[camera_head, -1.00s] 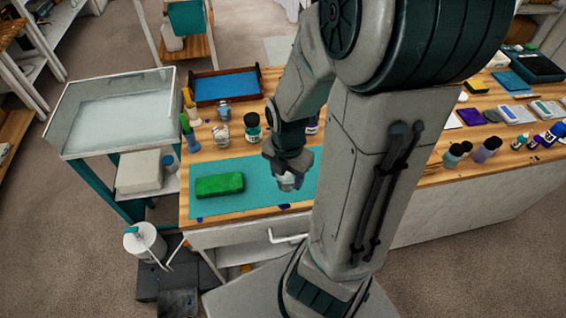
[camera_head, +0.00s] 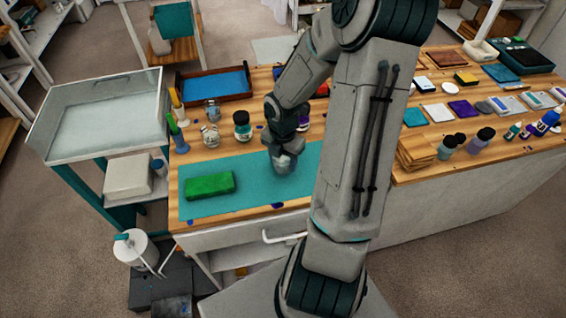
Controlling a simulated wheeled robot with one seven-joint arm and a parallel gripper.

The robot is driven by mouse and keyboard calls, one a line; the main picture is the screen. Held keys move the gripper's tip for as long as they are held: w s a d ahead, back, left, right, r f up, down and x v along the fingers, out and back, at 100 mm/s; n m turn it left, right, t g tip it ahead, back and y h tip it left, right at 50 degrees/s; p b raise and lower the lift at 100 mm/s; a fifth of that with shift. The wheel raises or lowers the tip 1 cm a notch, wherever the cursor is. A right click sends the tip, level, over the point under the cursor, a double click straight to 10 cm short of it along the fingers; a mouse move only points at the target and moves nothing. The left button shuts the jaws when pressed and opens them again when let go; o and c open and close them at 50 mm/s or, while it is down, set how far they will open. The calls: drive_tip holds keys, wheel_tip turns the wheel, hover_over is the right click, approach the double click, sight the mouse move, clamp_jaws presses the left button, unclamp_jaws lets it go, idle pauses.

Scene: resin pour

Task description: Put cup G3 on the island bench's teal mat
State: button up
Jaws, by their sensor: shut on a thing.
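My gripper (camera_head: 282,152) points down over the right part of the teal mat (camera_head: 245,184) on the wooden island bench. It is shut on a small greyish, clear-looking cup (camera_head: 284,164). The fingers partly cover the cup, and no G3 label is readable. I cannot tell whether the cup's base touches the mat or hangs just above it. A green block (camera_head: 209,185) lies on the mat's left part, apart from the cup.
Two small jars (camera_head: 210,135) and a dark-lidded teal jar (camera_head: 242,126) stand behind the mat. A blue-lined tray (camera_head: 213,86) lies at the back. Bottles (camera_head: 465,141) and coloured pieces crowd the bench right of my arm. The mat's middle is clear.

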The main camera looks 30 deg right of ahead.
drive_tip(key=shift+f, duration=0.75)
drive_tip(key=shift+f, duration=0.1)
drive_tip(key=o, duration=0.9)
drive_tip(key=shift+o, duration=0.2)
wheel_tip(320, 180, up, 12)
drive_tip(key=p, duration=0.2)
drive_tip(key=s+a+r+m+t, duration=0.2)
drive_tip(key=s+a+r+m, duration=0.4)
drive_tip(key=m, duration=0.6)
drive_tip(key=s+a+r+m+t, duration=0.2)
drive_tip(key=s+a+r+m, duration=0.4)
drive_tip(key=r+m, duration=0.3)
drive_tip(key=m, duration=0.2)
drive_tip(key=shift+s+a+m, duration=0.25)
drive_tip(key=shift+s+m, duration=0.05)
drive_tip(key=shift+m, duration=0.1)
